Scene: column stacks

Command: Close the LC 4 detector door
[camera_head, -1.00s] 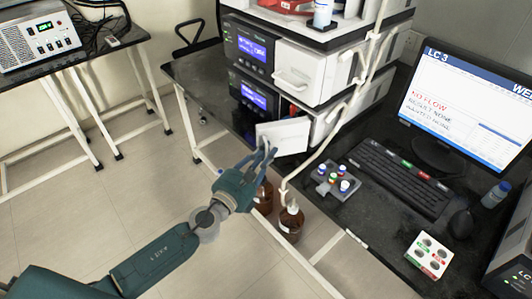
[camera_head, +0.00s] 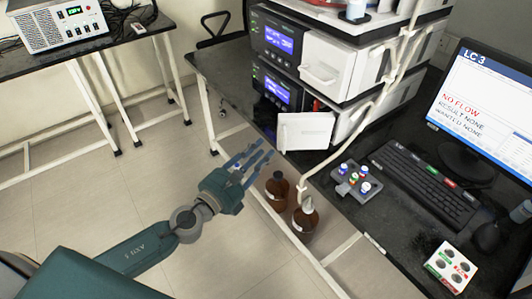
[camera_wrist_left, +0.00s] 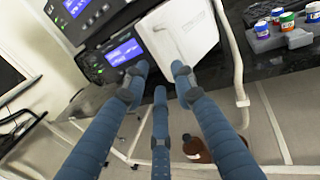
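A white detector door (camera_head: 305,131) stands open, jutting out from the lower unit (camera_head: 277,88) of the instrument stack in the head view. I cannot read an LC 4 label on the stack. My left gripper (camera_head: 250,158) is open and empty, to the left of and a little below the door, apart from it in the picture. In the left wrist view its three fingers (camera_wrist_left: 160,85) are spread, and a white panel with a bar handle (camera_wrist_left: 188,32), apparently this door, lies beyond the tips. My right gripper is out of view.
A vial rack (camera_head: 352,184), keyboard (camera_head: 425,180) and monitor reading LC 3 (camera_head: 482,110) are on the right of the bench. White tubing (camera_head: 345,132) runs down past the stack. Open floor lies left.

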